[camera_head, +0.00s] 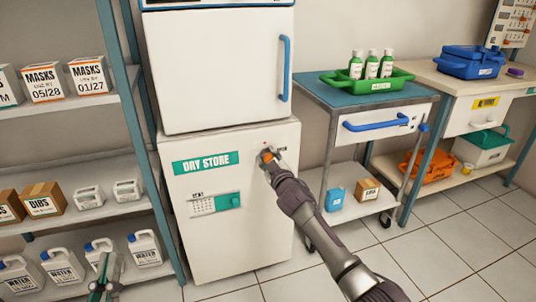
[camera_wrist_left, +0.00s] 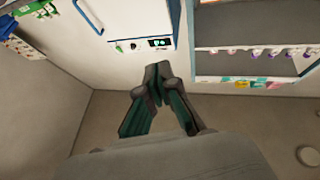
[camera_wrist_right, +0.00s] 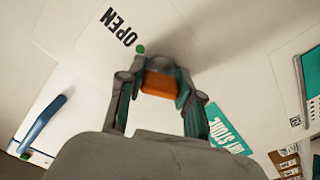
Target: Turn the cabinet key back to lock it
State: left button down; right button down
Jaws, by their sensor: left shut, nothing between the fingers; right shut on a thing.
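The white lower cabinet (camera_head: 235,255) labelled DRY STORE stands closed against the wall. My right gripper (camera_head: 268,160) is at its upper right front. In the right wrist view, my right gripper (camera_wrist_right: 160,82) is shut on the orange key (camera_wrist_right: 160,85). A bit of the orange key (camera_head: 267,154) shows between the fingers in the head view. The keyhole is hidden. The word OPEN (camera_wrist_right: 121,27) and a green dot (camera_wrist_right: 141,49) are on the cabinet front close to the fingertips. My left gripper (camera_head: 104,278) is low at the left, away from the cabinet. It is shut and empty in the left wrist view (camera_wrist_left: 158,75).
A white unit with a blue handle (camera_head: 285,68) sits on the cabinet. A shelf rack (camera_head: 60,118) with boxes and jugs stands left. A trolley (camera_head: 330,95) with a green tray (camera_head: 350,84) stands close on the right. Tiled floor (camera_head: 420,250) is clear in front.

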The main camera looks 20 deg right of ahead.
jog(key=n+p, duration=0.1)
jog(key=n, duration=0.3)
jog(key=shift+n, duration=0.3)
jog(key=n, duration=0.3)
jog(key=shift+n+p, duration=0.3)
jog(key=shift+p, duration=0.05)
pick_arm(q)
notch_tip(320, 180, down, 9)
jog(key=w+a+g+y, duration=0.1)
jog(key=g+y, duration=0.1)
jog(key=g, duration=0.4)
jog(key=shift+w, duration=0.25)
pick_arm(e)
jog(key=shift+n, duration=1.6)
pick_arm(q)
jog(key=shift+f, duration=0.1)
pick_arm(e)
jog(key=c, duration=0.8)
grip_release()
jog(key=shift+o, duration=0.2)
jog(key=s, duration=1.2)
jog(key=shift+d, duration=0.15)
